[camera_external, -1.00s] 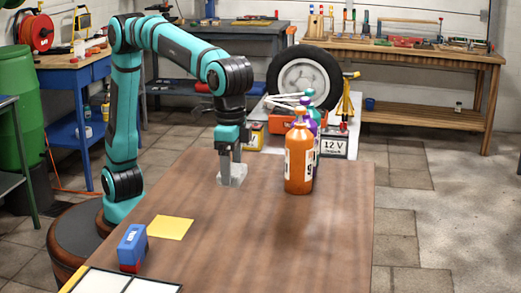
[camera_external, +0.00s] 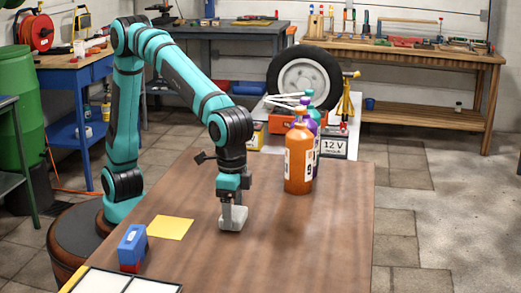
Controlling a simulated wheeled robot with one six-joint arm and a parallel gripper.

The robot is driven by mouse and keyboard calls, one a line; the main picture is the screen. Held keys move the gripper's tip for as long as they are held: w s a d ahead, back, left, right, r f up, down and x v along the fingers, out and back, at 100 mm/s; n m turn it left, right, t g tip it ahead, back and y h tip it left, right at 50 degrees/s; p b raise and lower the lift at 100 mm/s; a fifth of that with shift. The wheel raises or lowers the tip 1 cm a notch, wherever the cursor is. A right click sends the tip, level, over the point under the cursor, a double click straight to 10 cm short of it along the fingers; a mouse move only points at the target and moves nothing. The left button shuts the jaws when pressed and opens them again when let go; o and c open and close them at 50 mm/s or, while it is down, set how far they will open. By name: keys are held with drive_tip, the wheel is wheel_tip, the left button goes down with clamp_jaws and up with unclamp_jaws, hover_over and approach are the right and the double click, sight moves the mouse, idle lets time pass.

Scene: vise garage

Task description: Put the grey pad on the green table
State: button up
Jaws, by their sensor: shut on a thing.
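My gripper (camera_external: 233,206) points down over the middle of the brown wooden table. It is shut on the grey pad (camera_external: 233,218), a small light grey piece below the jaws. The pad is low, close to the tabletop; I cannot tell whether it touches the wood. The jaws hide part of it. At the left edge of the view, a table with a dark green frame (camera_external: 7,101) is only partly visible, with most of its top cut off.
An orange bottle (camera_external: 298,163) stands right of my gripper, with purple and teal bottles behind it. A yellow sheet (camera_external: 170,227) and a blue block (camera_external: 132,246) lie to the left. White panels (camera_external: 115,282) are at the front left. The table's right front is clear.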

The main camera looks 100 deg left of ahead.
drive_tip(key=shift+f, duration=0.15)
drive_tip(key=o, duration=1)
wheel_tip(320, 180, up, 12)
drive_tip(key=shift+r, duration=0.15)
